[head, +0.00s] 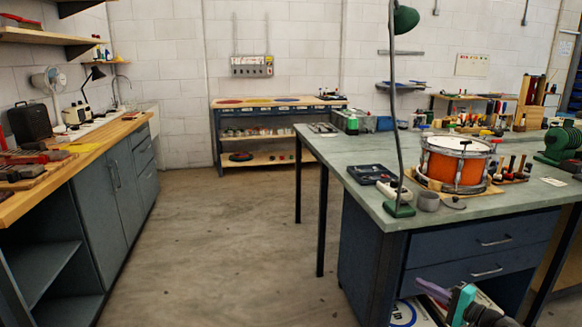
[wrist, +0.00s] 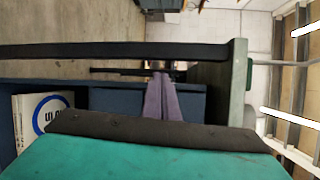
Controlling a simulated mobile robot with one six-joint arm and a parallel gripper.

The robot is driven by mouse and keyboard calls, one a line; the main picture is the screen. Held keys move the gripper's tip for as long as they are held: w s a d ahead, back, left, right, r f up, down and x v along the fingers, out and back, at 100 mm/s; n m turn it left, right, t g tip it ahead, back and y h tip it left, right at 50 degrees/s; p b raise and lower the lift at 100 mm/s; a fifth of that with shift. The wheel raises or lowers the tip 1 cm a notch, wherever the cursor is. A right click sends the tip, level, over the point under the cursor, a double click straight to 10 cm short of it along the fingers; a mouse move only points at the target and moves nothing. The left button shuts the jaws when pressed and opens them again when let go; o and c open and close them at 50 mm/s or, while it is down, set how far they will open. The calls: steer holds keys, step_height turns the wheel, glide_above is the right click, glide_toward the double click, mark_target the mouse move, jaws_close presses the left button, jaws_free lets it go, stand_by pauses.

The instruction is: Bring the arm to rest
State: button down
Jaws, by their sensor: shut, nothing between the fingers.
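My gripper (head: 424,284) shows low at the right in the head view, with purple fingers and a teal body. It is in front of the drawers of the green-topped bench (head: 352,160), below the level of its top. In the wrist view the purple fingers of my gripper (wrist: 158,82) are together, with nothing between them. The teal housing fills the bottom of that view. Most of my arm is outside the head view.
Open floor (head: 225,245) lies left, before the wooden counter (head: 85,150).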

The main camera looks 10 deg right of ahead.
steer(key=w+a+f+n+g+y+p, duration=0.1)
steer(key=w+a+f+g+y+p, duration=0.2)
steer(key=a, duration=0.8)
steer(key=s+a+f+n+g+p, duration=0.25)
steer(key=a+f, duration=0.25)
steer(key=a, duration=0.5)
steer(key=s+a+f+n+g+p, duration=0.1)
steer(key=s+a+f+g+p, duration=0.2)
steer(key=a, duration=0.6)
steer(key=s+a+f+n+g+p, duration=0.1)
steer(key=s+a+f+n+g, duration=0.2)
steer(key=a+f, duration=0.5)
steer(key=s+a+f+n+g+h+p, duration=0.25)
steer(key=s+a, duration=0.25)
steer(key=s, duration=0.4)
steer(key=s+a+f+n+g+h+p, duration=0.15)
steer(key=s+a+g, duration=0.3)
steer(key=s, duration=0.55)
steer(key=s+d+f+n+g+h, duration=0.1)
steer(key=s+d+f+h, duration=0.1)
steer(key=s+d, duration=0.3)
steer(key=s+d+f+n+g+h+p, duration=0.1)
steer(key=s+d+n+h, duration=0.1)
steer(key=s+d+h, duration=0.2)
steer(key=shift+s+d+f, duration=0.4)
steer(key=shift+s+d, duration=0.1)
steer(key=shift+s, duration=0.35)
